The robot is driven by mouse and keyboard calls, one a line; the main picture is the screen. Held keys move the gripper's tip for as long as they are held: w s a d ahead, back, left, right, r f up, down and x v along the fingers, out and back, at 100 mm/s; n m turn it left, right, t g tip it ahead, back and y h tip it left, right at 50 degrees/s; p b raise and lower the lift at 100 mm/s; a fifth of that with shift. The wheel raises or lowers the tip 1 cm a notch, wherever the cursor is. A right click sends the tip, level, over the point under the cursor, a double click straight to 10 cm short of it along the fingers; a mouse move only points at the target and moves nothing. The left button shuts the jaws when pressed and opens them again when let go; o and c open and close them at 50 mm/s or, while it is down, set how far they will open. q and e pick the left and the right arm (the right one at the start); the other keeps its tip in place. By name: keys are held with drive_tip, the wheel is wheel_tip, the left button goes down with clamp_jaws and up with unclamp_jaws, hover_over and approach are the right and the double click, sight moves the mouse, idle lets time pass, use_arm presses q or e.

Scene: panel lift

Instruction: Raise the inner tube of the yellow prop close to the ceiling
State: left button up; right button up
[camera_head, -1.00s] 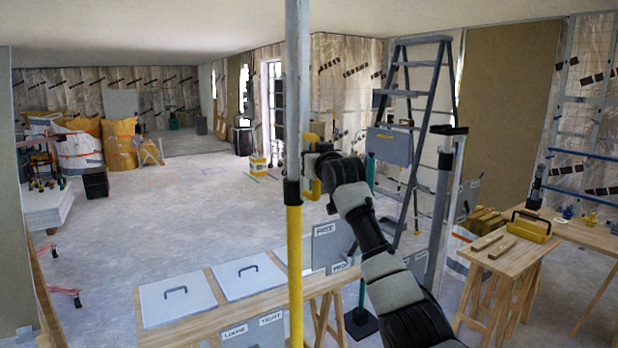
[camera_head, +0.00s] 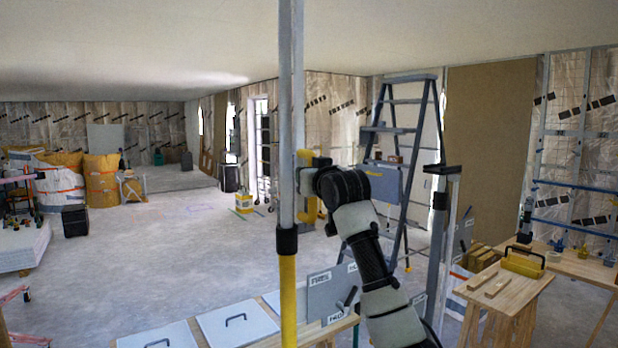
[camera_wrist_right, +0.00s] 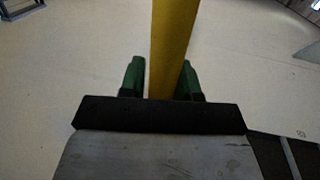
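The prop stands upright in the middle of the head view. Its grey inner tube (camera_head: 291,90) rises out of the top edge, so its upper end is hidden. Below it are a black collar (camera_head: 287,240) and the yellow outer tube (camera_head: 288,300). A yellow handle (camera_head: 305,160) sits on the inner tube, above the collar. My right gripper (camera_head: 316,185) is at this handle. In the right wrist view, a yellow bar (camera_wrist_right: 172,50) lies between its two green fingers (camera_wrist_right: 162,80), which look closed on it. My left gripper is out of view.
The ceiling (camera_head: 180,40) spans the top. A stepladder (camera_head: 410,130) stands behind my right arm. Trestle tables with panels (camera_head: 235,325) are at the front, and a workbench (camera_head: 505,285) with a yellow toolbox (camera_head: 523,262) is at right. The floor at left centre is open.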

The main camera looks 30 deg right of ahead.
drive_tip(key=shift+o, duration=1.3)
drive_tip(key=shift+f, duration=0.1)
drive_tip(key=shift+s, duration=0.1)
drive_tip(key=shift+s+f+b, duration=0.15)
drive_tip(key=shift+s+b, duration=0.2)
drive_tip(key=shift+b, duration=0.1)
drive_tip(key=s+a+b, duration=0.1)
drive_tip(key=s+b, duration=0.4)
drive_tip(key=s, duration=0.4)
drive_tip(key=shift+s+a, duration=0.15)
drive_tip(key=shift+s, duration=0.25)
